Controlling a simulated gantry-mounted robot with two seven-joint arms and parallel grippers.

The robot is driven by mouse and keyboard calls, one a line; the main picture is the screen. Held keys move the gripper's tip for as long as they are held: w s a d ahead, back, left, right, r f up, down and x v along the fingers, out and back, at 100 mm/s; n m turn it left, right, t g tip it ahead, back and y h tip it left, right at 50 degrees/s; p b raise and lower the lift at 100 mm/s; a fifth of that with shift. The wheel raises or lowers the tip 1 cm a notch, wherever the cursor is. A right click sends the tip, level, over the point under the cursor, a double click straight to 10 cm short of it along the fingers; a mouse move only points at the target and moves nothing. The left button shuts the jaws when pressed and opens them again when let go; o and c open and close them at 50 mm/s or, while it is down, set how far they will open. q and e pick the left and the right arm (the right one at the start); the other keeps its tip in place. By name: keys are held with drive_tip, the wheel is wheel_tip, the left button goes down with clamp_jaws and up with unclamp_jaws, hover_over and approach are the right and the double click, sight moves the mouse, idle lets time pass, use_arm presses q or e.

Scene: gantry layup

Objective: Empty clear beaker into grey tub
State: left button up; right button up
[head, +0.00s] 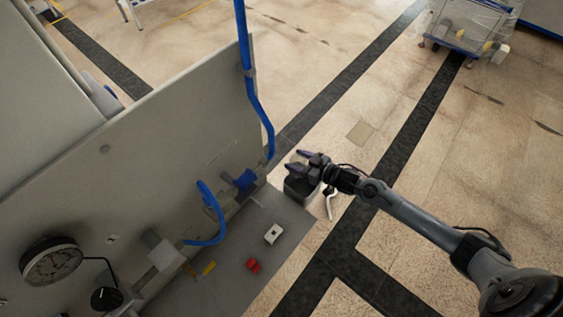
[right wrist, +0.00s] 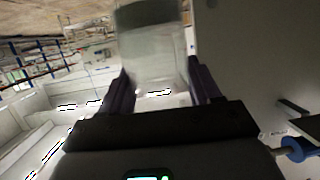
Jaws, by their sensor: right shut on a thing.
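My right gripper (head: 297,159) is at the centre of the head view, over the outer end of the grey bench. In the right wrist view its two dark fingers are shut on the clear beaker (right wrist: 152,58), one on each side. The beaker is see-through with a darker band at its far end; its contents and exact tilt cannot be told. In the head view the beaker is hard to make out. A dark grey tub-like box (head: 298,189) shows just below the gripper, partly hidden by it. My left gripper is not in view.
A tall grey panel (head: 150,150) with a gauge (head: 51,263) and blue hoses (head: 208,215) stands at left. A white block (head: 273,234) and a red piece (head: 253,265) lie on the bench (head: 225,285). A wrapped cart (head: 468,28) stands far off; the floor at right is clear.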

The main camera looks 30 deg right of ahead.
drive_tip(key=d+p, duration=0.1)
drive_tip(key=d, duration=0.4)
use_arm(q)
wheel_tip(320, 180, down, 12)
drive_tip(key=b, duration=1.3)
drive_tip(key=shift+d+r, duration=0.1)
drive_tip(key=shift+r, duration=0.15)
use_arm(e)
wheel_tip(320, 180, down, 5)
drive_tip(key=s+a+n+t+h, duration=0.1)
drive_tip(key=n+t+h, duration=0.3)
drive_tip(key=n, duration=1.2)
drive_tip(key=shift+s+a+f+n+h, duration=0.2)
drive_tip(key=shift+s+a+n+h, duration=0.1)
drive_tip(key=shift+a+h, duration=0.4)
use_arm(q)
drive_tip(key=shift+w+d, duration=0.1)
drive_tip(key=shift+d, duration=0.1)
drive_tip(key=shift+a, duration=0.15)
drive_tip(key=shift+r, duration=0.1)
